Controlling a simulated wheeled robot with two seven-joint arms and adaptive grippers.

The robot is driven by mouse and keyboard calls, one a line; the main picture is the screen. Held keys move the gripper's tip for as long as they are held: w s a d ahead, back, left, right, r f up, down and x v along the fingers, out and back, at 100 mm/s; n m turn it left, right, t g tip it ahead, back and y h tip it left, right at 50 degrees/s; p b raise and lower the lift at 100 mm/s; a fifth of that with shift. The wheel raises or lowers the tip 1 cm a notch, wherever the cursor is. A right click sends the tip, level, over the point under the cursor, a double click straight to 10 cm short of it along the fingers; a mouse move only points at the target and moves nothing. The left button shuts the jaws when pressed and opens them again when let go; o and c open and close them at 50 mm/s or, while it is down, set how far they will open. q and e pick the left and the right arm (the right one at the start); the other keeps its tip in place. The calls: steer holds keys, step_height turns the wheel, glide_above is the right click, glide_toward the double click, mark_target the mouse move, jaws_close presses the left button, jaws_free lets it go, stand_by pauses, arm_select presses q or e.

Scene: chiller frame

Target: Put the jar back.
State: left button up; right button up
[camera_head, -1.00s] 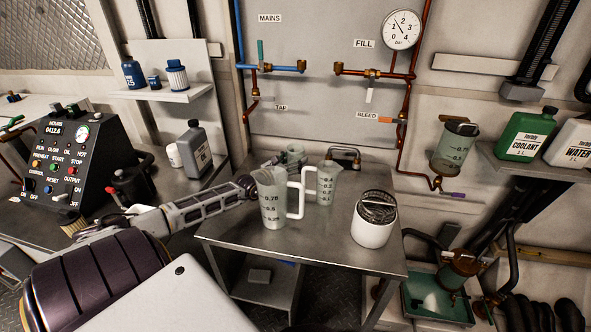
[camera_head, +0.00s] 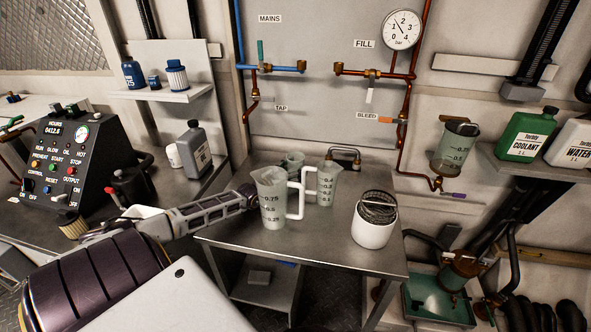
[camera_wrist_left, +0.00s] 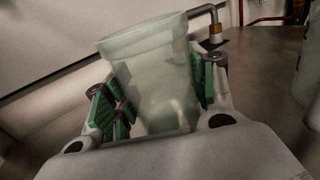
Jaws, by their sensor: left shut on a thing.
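A translucent pale-green vessel, apparently the jar (camera_wrist_left: 150,75), fills the middle of the left wrist view between the green finger pads. My left gripper (camera_wrist_left: 157,98) is shut on it. In the head view, my left arm reaches over the metal table from the left. Its gripper end is largely hidden behind a big measuring jug (camera_head: 271,200). The top of the held jar (camera_head: 292,159) shows just above and behind that jug. I cannot tell whether its base touches the table. My right gripper is not in view.
A second measuring jug (camera_head: 323,184) stands close to the right of the held jar. A white pot (camera_head: 371,231) with a wire coil stands at the table's (camera_head: 330,246) right. A bent pipe (camera_head: 344,153) is at the back edge. The table's front is clear.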

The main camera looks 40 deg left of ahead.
arm_select(q)
steer(key=shift+f, duration=0.15)
steer(key=o, duration=1.3)
steer(key=shift+c, duration=0.2)
